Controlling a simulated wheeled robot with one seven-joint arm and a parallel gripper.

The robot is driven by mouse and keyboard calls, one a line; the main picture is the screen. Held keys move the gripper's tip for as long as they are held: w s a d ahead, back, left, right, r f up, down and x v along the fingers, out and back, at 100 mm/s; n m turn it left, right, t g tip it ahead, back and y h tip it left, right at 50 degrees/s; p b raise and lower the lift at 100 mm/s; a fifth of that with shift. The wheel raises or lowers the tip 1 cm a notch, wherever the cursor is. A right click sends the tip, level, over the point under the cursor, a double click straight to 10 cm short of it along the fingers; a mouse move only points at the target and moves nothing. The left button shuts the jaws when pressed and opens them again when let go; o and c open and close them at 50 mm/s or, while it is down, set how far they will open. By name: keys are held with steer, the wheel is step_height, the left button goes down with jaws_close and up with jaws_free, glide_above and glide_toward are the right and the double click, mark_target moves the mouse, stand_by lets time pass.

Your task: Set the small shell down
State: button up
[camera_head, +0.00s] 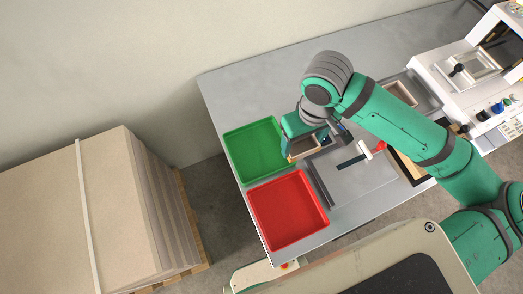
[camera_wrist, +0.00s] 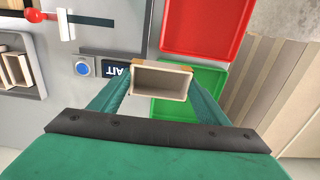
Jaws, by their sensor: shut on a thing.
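The small shell is an open box with cream walls and a darker inside. In the wrist view the small shell (camera_wrist: 160,82) sits between the two fingers of my gripper (camera_wrist: 158,90), which is shut on it, with its open side facing the camera. In the head view the shell (camera_head: 303,148) is at the end of my arm, near the right edge of the green tray, and my gripper (camera_head: 304,140) partly hides it. I cannot tell how high above the table it is.
An empty green tray (camera_head: 254,151) and an empty red tray (camera_head: 288,211) lie on the grey table (camera_head: 250,90). A blue button (camera_wrist: 82,68) beside a label marked "WAIT" shows in the wrist view. A white machine (camera_head: 455,75) stands at right. Stacked cardboard (camera_head: 60,215) is at left.

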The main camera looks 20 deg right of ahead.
steer(key=w+a+f, duration=0.2)
steer(key=a, duration=0.1)
steer(key=w+a+f, duration=0.2)
steer(key=a+f, duration=0.1)
steer(key=w+a+f, duration=0.1)
steer(key=a+f, duration=0.2)
steer(key=shift+w+f, duration=0.2)
steer(key=shift+w, duration=0.2)
steer(key=shift+f, duration=1.55)
steer(key=shift+f, duration=0.1)
steer(key=o, duration=0.8)
steer(key=shift+c, duration=0.2)
steer(key=shift+o, duration=1.4)
